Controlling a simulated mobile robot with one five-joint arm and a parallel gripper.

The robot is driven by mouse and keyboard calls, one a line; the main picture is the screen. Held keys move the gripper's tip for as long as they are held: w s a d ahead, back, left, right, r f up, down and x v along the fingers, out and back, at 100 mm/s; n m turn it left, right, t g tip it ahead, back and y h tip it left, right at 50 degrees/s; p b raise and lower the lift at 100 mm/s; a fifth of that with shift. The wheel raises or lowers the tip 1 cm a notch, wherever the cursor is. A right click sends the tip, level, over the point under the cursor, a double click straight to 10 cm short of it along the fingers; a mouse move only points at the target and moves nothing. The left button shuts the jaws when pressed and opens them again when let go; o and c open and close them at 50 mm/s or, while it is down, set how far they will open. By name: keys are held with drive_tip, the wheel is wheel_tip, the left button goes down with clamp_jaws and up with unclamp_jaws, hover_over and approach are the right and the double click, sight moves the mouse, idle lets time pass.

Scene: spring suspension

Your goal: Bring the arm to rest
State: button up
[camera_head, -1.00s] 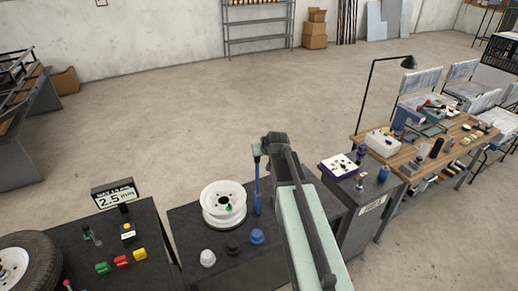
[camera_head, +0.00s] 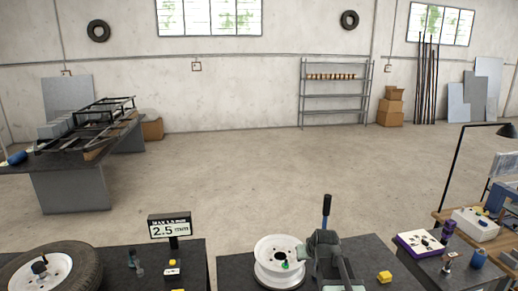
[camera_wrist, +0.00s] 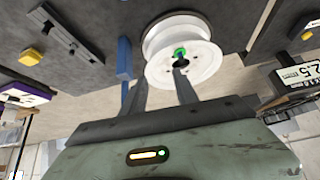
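My gripper (camera_wrist: 160,80) shows in the wrist view with its two dark fingers apart and nothing visible between them. A white wheel rim (camera_wrist: 183,60) with a green piece at its centre lies beyond the right finger. A blue upright handle (camera_wrist: 124,58) stands beyond the left finger; whether they touch I cannot tell. In the head view my arm rises at the bottom, right of the white rim (camera_head: 278,258). The blue handle (camera_head: 327,204) shows just above the arm's end, and the fingers cannot be made out there.
A dark bench (camera_head: 235,272) bears the rim and a yellow block (camera_head: 384,277). A purple-edged box (camera_head: 420,243) is at right. Open floor lies behind the benches.

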drive_tip(key=s+a+f+g+b, duration=0.25)
drive_tip(key=s+f+b, duration=0.25)
drive_tip(key=s+f, duration=0.5)
drive_tip(key=s+d+f+m+g+p, duration=0.1)
drive_tip(key=s+g, duration=0.3)
drive_tip(key=s, duration=0.5)
drive_tip(key=shift+f+h, duration=0.4)
drive_tip(key=shift+g, duration=0.25)
